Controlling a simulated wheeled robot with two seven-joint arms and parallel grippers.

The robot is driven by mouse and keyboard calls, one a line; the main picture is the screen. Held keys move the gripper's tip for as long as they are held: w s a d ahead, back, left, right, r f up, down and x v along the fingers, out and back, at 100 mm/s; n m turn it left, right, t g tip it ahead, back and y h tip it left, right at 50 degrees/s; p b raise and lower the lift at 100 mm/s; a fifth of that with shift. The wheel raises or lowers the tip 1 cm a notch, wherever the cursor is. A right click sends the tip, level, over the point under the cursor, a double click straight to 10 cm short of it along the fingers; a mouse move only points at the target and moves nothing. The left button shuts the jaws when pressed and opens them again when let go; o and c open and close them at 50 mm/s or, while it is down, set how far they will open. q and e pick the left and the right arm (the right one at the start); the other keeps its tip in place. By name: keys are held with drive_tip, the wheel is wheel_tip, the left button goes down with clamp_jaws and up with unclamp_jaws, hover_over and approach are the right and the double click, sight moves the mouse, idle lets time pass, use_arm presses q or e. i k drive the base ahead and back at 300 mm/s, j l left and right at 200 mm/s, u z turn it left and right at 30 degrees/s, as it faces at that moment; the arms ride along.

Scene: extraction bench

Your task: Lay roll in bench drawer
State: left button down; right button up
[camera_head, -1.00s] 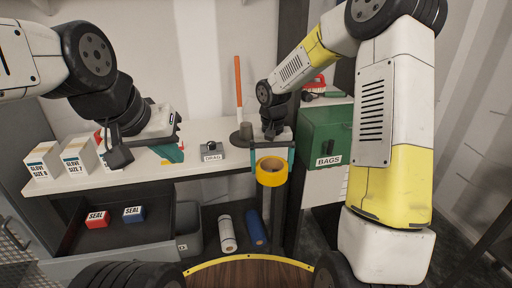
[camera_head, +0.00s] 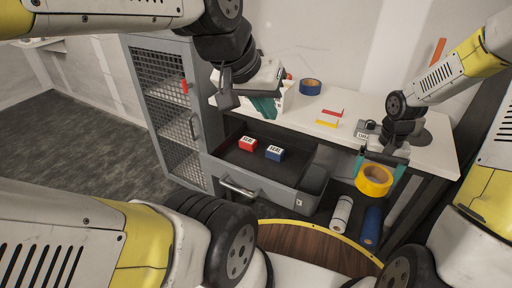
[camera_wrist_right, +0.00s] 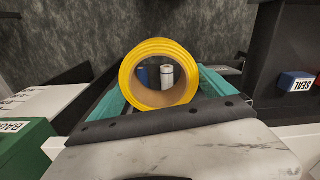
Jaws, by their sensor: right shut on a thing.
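A yellow tape roll (camera_head: 374,180) with a brown core is held between the teal fingers of my right gripper (camera_head: 379,171), over the floor to the right of the drawer. The roll (camera_wrist_right: 160,50) also fills the space between the fingers in the right wrist view. The bench drawer (camera_head: 268,186) stands open below the worktop. A red SEAL box (camera_head: 248,144) and a blue SEAL box (camera_head: 275,153) lie in its far part. My left gripper (camera_head: 264,106) is over the worktop's left part; its teal fingers partly overlap and their gap is unclear.
A blue tape roll (camera_head: 310,87), red and yellow pieces (camera_head: 328,121) and a grey labelled item (camera_head: 366,131) lie on the worktop (camera_head: 430,150). A mesh-door cabinet (camera_head: 170,115) stands left. The drawer's near part looks clear.

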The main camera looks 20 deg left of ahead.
sight(255, 171)
drive_tip(key=u, duration=1.95)
drive_tip(key=k+l+u, duration=0.15)
drive_tip(key=l, duration=0.25)
drive_tip(key=l+u, duration=0.1)
drive_tip(key=l, duration=0.25)
drive_tip(key=k+l+u, duration=0.15)
drive_tip(key=l, duration=0.2)
drive_tip(key=k+l+u, duration=0.15)
drive_tip(key=l, duration=0.25)
drive_tip(key=k+l+u, duration=0.1)
drive_tip(key=l, duration=0.2)
